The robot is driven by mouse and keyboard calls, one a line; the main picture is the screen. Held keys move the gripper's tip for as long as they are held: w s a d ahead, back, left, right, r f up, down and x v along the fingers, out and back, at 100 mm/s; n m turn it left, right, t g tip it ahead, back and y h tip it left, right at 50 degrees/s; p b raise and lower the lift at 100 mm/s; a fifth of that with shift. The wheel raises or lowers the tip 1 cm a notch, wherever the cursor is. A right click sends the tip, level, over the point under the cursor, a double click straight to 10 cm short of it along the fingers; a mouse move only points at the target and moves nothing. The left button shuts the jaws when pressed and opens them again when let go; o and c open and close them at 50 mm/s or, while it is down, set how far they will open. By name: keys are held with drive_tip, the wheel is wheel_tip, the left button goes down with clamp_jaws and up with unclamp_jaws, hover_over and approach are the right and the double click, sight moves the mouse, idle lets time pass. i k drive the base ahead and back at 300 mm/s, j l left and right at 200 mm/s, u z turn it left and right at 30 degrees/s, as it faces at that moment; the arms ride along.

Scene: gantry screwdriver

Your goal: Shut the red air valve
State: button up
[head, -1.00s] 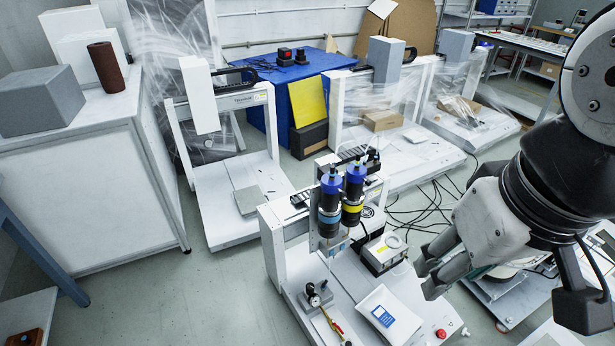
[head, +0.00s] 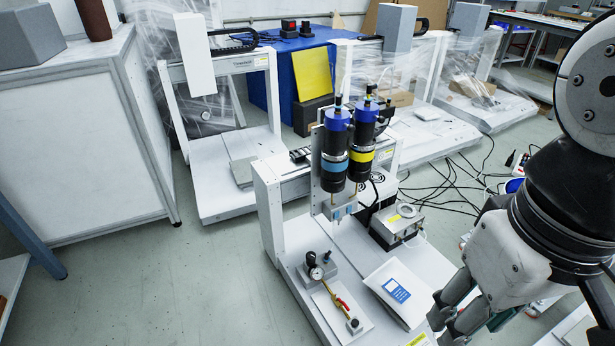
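The air valve's small red handle (head: 341,303) sits on a yellow-brass fitting on a light plate, at the front left of the screwdriver gantry's base. A pressure gauge (head: 316,273) with a dark knob stands just behind it. My gripper (head: 446,322) is at the lower right in the head view, to the right of the valve and apart from it. Its fingers point down and left, and nothing shows between them. The angle does not show how far apart the fingers are.
The gantry carries two blue-topped screwdrivers (head: 335,150) above its base. A white pouch with a blue label (head: 397,291) lies between valve and gripper. A metal box (head: 396,227) stands behind the pouch. Open floor (head: 190,290) lies to the left.

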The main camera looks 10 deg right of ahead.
sight(343, 302)
drive_tip(key=k, duration=0.5)
drive_tip(key=i+l+u, duration=0.1)
drive_tip(key=l, duration=0.15)
drive_tip(key=l+u, duration=0.1)
drive_tip(key=l, duration=0.15)
drive_tip(key=i+l+u, duration=0.15)
drive_tip(key=l, duration=0.2)
drive_tip(key=i+l+u, duration=0.15)
drive_tip(key=k+l, duration=0.15)
drive_tip(key=k, duration=0.35)
drive_tip(key=i, duration=0.65)
